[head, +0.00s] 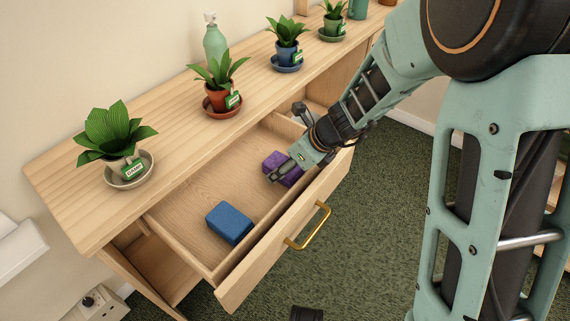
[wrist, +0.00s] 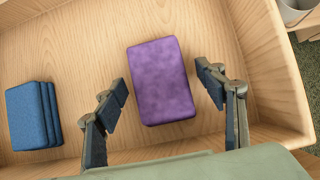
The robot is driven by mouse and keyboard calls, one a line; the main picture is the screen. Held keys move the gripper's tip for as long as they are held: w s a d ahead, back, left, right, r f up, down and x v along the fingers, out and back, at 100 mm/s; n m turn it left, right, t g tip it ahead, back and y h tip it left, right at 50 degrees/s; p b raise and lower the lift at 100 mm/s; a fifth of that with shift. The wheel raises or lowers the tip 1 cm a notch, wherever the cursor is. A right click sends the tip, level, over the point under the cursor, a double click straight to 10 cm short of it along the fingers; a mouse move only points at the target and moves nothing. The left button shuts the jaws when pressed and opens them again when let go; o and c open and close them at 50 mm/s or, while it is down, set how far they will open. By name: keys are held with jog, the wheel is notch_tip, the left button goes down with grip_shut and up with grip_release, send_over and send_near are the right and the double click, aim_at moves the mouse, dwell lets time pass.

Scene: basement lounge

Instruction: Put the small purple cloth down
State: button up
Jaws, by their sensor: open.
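The small purple cloth (wrist: 161,82) lies flat on the floor of the open drawer, folded into a rectangle. In the head view the purple cloth (head: 280,168) is partly hidden behind my gripper. My gripper (wrist: 163,92) is open, with one finger on either side of the cloth and a visible gap on both sides. In the head view my gripper (head: 283,171) reaches down into the right part of the drawer. The drawer (head: 185,192) is pulled out from a wooden cabinet.
A folded blue cloth stack (head: 229,223) lies in the drawer, left of the purple cloth; it also shows in the wrist view (wrist: 34,115). Several potted plants stand on the cabinet top (head: 180,122). The drawer front has a brass handle (head: 309,228). Drawer walls rise around my gripper.

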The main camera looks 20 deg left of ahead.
jog(key=p+v, duration=0.5)
jog(key=v, duration=0.5)
jog(key=shift+s+r, duration=0.25)
jog(key=shift+s, duration=0.05)
